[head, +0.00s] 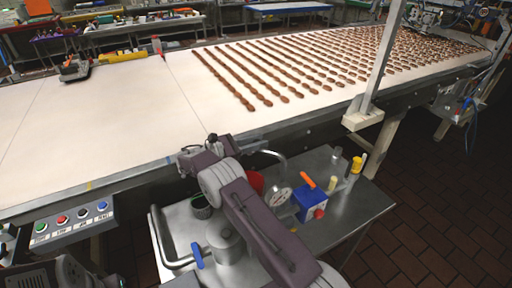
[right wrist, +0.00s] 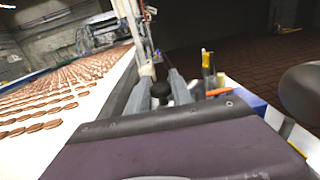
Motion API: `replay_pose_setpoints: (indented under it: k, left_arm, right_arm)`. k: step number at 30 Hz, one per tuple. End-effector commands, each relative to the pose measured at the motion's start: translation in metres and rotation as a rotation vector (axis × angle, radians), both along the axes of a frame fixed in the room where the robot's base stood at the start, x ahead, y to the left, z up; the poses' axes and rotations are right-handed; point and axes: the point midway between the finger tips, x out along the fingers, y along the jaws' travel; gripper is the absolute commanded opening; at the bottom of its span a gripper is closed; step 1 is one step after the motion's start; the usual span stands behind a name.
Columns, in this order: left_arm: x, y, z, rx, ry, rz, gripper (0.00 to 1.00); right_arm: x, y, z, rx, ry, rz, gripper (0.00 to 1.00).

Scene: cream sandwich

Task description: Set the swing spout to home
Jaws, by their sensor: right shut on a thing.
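The swing spout (head: 278,156) appears to be the curved metal tube just right of my right gripper in the head view, over the steel side table. My right gripper (head: 206,147) is by the near edge of the white belt. In the right wrist view, the fingers of this gripper (right wrist: 160,92) are closed about a small black knob (right wrist: 160,89). The knob's top (head: 213,137) also shows in the head view. My right arm hides the spout's base and its link to the knob. My left gripper is not seen.
The steel table (head: 345,210) carries a gauge (head: 283,197), a blue box (head: 309,204), a dark cup (head: 201,206) and a blue lever (head: 197,256). The belt (head: 120,120) has rows of brown biscuits (head: 300,65). A post (head: 382,60) stands at right. A button panel (head: 72,224) is at left.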

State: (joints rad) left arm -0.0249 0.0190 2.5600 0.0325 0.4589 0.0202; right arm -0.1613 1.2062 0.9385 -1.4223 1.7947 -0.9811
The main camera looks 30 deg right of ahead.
Motion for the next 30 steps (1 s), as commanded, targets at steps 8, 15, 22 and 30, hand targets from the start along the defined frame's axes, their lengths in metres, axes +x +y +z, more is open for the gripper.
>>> replay_pose_setpoints:
  k: [8,15,22,30]
  left_arm:
    - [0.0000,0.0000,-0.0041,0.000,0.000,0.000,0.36]
    - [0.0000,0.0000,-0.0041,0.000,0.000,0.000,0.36]
    - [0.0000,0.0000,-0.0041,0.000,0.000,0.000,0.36]
    - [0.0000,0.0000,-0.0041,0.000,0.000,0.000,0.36]
  right_arm:
    - [0.0019,-0.0032,-0.0005,0.000,-0.001,-0.039,0.00]
    - [0.0019,-0.0034,0.0001,-0.001,0.000,-0.044,0.00]
    - [0.0020,-0.0033,0.0001,-0.001,0.000,-0.043,0.35]
    - [0.0021,-0.0033,0.0003,-0.001,-0.001,-0.043,0.46]
